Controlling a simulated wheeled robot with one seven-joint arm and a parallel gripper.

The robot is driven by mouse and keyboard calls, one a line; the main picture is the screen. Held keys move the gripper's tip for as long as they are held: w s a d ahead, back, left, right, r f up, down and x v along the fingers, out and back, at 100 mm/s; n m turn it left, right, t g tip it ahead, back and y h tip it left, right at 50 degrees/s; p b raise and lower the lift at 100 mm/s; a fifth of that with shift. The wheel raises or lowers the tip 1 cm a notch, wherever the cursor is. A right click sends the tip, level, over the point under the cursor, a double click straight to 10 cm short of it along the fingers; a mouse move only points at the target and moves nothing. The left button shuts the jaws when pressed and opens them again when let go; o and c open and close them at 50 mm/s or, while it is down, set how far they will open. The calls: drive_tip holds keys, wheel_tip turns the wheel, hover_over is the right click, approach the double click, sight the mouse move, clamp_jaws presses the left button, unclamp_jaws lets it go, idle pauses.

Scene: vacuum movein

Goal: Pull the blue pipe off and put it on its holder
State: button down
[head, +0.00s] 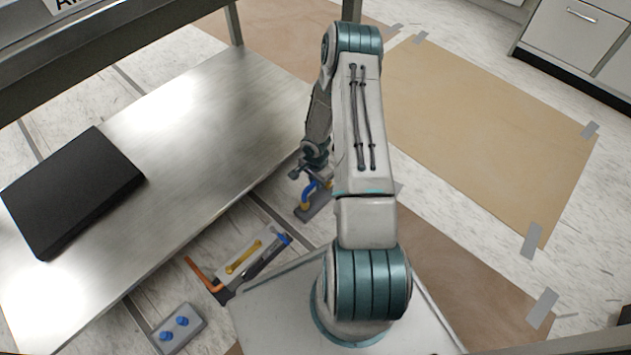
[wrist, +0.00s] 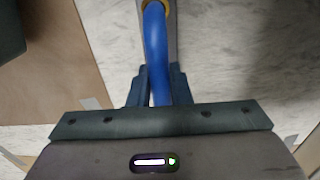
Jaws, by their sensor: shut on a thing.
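The blue pipe (wrist: 156,45) runs up the middle of the wrist view, between the two fingers of my gripper (wrist: 158,88). The fingers are shut on it. A yellow-brown ring (wrist: 171,8) shows at its far end, at the top edge. In the head view the blue pipe (head: 309,189) is a small bent piece below my gripper (head: 311,174), with a yellow part (head: 305,206) at its lower end by a dark grey base (head: 318,208). I cannot tell whether the pipe is still joined there. A grey plate with two blue knobs (head: 174,329) lies at the lower left; I cannot tell if it is the holder.
A metal table (head: 190,115) with a black slab (head: 75,188) fills the left. A tray (head: 240,262) with yellow, orange and blue parts lies in front of my base. Taped brown sheets (head: 480,125) cover floor at the right.

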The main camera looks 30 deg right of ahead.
drive_tip(key=shift+f, duration=0.15)
drive_tip(key=shift+f+b, duration=0.45)
drive_tip(key=shift+b, duration=0.15)
drive_tip(key=shift+f, duration=0.25)
drive_tip(key=shift+f+b, duration=0.25)
drive_tip(key=shift+b, duration=0.2)
drive_tip(key=c, duration=1.3)
unclamp_jaws()
drive_tip(key=shift+o, duration=0.2)
wheel_tip(320, 180, up, 14)
drive_tip(key=p, duration=0.6)
